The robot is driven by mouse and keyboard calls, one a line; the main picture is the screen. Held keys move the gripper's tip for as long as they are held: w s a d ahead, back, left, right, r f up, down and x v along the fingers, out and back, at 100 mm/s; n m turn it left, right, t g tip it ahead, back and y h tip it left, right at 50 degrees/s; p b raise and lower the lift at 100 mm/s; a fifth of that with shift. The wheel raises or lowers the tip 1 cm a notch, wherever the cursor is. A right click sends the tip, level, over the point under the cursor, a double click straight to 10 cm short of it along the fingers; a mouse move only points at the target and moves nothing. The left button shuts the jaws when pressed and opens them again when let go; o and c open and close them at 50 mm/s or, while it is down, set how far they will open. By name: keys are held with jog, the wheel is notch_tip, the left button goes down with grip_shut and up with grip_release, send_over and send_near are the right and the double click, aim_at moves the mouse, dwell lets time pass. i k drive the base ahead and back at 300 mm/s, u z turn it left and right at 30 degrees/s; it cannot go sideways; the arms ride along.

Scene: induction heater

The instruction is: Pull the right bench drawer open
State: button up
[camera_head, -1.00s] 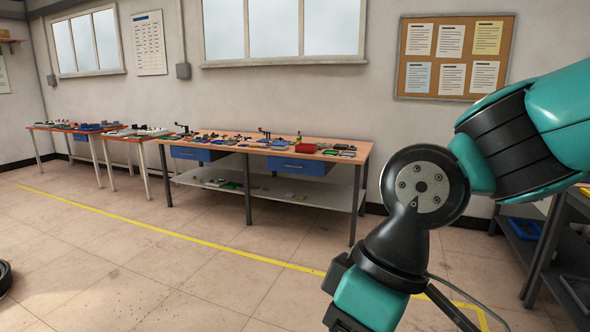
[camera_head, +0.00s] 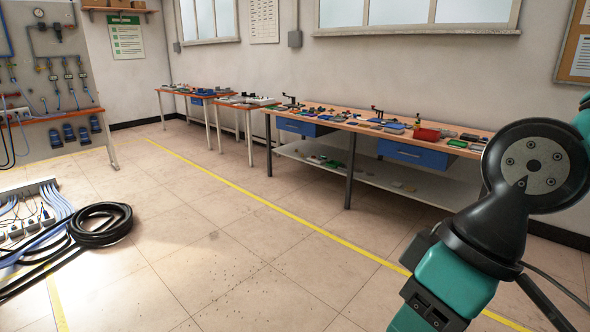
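The workbench (camera_head: 345,129) stands against the back wall, with an orange-brown top and dark legs. Its right drawer (camera_head: 413,154) has a blue front with a small handle and looks shut. A second blue drawer (camera_head: 297,127) sits under the left part of the same bench and also looks shut. My teal and black arm fills the right side of the view, well in front of the bench. My gripper's fingers do not show in this view.
A coiled black hose (camera_head: 101,222) and a block with blue cables (camera_head: 33,212) lie on the floor at left. A panel with gauges (camera_head: 50,75) stands behind them. A yellow line (camera_head: 290,213) crosses the floor. The tiled floor before the bench is clear.

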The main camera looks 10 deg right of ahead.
aim_at(425, 157)
jog(key=u, duration=0.1)
jog(key=i, duration=2.55)
jog(key=z, duration=0.65)
jog(key=i, duration=2)
jog(key=z, duration=0.55)
